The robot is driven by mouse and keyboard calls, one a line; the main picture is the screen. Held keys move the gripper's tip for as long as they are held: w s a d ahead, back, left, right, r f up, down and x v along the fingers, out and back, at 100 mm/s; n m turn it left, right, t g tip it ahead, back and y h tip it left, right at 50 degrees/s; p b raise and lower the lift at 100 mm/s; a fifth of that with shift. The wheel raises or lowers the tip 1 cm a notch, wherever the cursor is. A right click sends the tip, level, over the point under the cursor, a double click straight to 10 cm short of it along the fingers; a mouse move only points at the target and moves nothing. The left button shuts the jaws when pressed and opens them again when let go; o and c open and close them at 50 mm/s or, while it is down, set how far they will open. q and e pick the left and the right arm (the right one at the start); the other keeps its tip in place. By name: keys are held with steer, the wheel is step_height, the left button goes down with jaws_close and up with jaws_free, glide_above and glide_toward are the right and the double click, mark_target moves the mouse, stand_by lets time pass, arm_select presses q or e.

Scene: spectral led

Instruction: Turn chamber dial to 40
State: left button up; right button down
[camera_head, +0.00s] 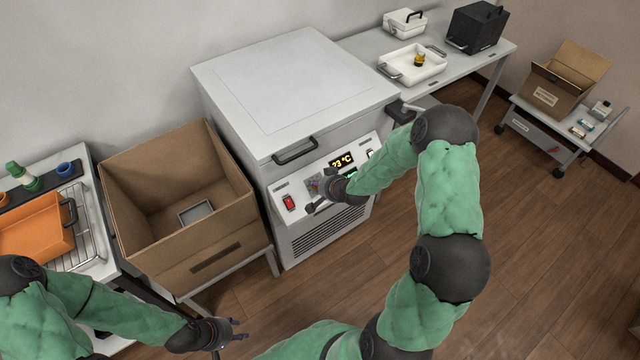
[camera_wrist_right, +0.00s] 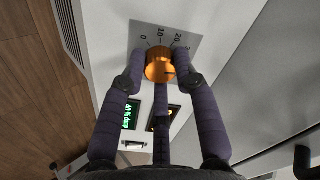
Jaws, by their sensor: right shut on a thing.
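The white chamber (camera_head: 235,130) stands in the middle of the head view, with a lid handle and a sloped front panel. The orange chamber dial (camera_wrist_right: 158,66) sits on a grey scale plate (camera_wrist_right: 188,38) in the right wrist view, with 0, 10 and 20 legible. A dark mark shows on the dial, but its exact reading is unclear. My right gripper (camera_wrist_right: 160,60) is shut on the dial, its fingers around it. In the head view my right gripper (camera_head: 318,196) covers the dial. My left gripper (camera_head: 229,336) is open and empty, low in the picture.
A red switch (camera_head: 289,202) is left of the dial. An open cardboard box (camera_head: 205,250) stands close left of the chamber. An orange container (camera_head: 32,238) is farther left. A bench with a white tray (camera_head: 398,71) is behind right.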

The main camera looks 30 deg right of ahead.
steer(key=shift+w+d+r+m, duration=0.1)
steer(key=shift+w+r+m, duration=0.05)
steer(key=shift+m, duration=0.35)
steer(key=shift+w+d+r+m, duration=0.1)
steer(key=shift+r+m, duration=0.05)
steer(key=shift+m, duration=0.35)
steer(key=shift+p, duration=0.3)
steer(key=c, duration=1)
jaws_free()
steer(key=shift+d, duration=0.1)
steer(key=shift+o, duration=0.3)
steer(key=shift+f, duration=0.1)
steer(key=shift+s, duration=0.1)
steer(key=v, duration=1.2)
steer(key=shift+f, duration=0.1)
